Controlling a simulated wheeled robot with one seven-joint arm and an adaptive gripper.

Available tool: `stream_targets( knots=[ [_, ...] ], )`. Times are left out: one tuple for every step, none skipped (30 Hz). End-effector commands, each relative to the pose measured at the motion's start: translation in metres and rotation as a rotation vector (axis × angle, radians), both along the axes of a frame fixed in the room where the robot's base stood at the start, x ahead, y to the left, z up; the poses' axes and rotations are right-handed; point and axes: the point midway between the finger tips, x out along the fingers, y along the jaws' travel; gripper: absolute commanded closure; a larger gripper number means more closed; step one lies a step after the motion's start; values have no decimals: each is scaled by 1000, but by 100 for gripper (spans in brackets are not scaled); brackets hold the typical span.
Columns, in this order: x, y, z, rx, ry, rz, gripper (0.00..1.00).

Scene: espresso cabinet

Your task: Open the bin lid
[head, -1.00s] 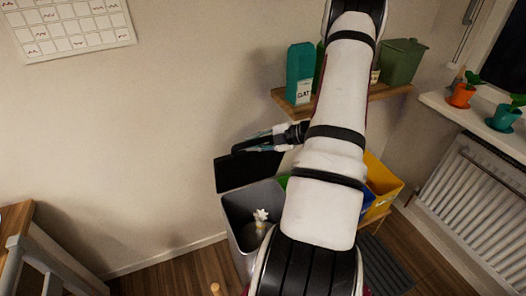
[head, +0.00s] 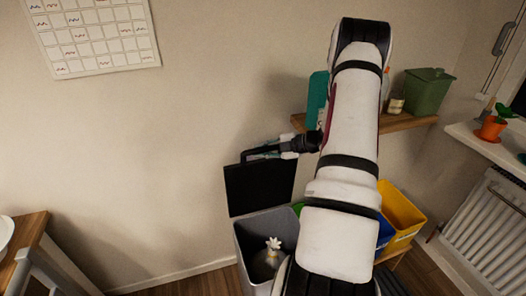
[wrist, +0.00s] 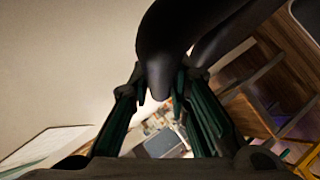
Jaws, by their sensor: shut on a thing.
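The grey bin (head: 243,248) stands on the floor against the wall with its mouth uncovered. Its black lid (head: 260,188) is swung up at the back, close to upright. My gripper (head: 262,152) is at the lid's top edge, shut on the black lid handle (head: 249,152). In the wrist view, a dark rounded bar, which looks like the handle (wrist: 160,65), lies between my gripper's fingers (wrist: 160,100). The exact contact is hard to see. A white-topped bag or object (head: 272,252) is inside the bin. My arm hides the bin's right side.
A wooden shelf (head: 408,123) above holds a green container (head: 428,92) and a teal package (head: 316,98). Yellow (head: 402,212) and blue (head: 385,232) bins stand at right, partly behind my arm. A radiator (head: 497,222) is far right.

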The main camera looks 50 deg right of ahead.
Motion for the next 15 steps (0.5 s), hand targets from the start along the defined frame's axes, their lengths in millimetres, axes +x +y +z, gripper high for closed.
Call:
stream_targets(
  knots=[
    [1,0,2,2,-5,0,80],
    [1,0,2,2,-5,0,74],
    [1,0,2,2,-5,0,65],
    [1,0,2,1,-4,0,62],
    [1,0,2,1,-4,-1,62],
    [1,0,2,1,-3,0,62],
    [0,0,1,1,-3,0,62],
    [0,0,1,1,-2,0,62],
    [0,0,1,1,-2,0,62],
    [0,0,1,1,-1,0,62],
    [0,0,1,1,-1,0,62],
    [0,0,1,1,-1,-1,62],
    [0,0,1,0,-1,0,62],
    [0,0,2,0,-1,0,62],
    [0,0,4,-1,-1,0,62]
  ],
)
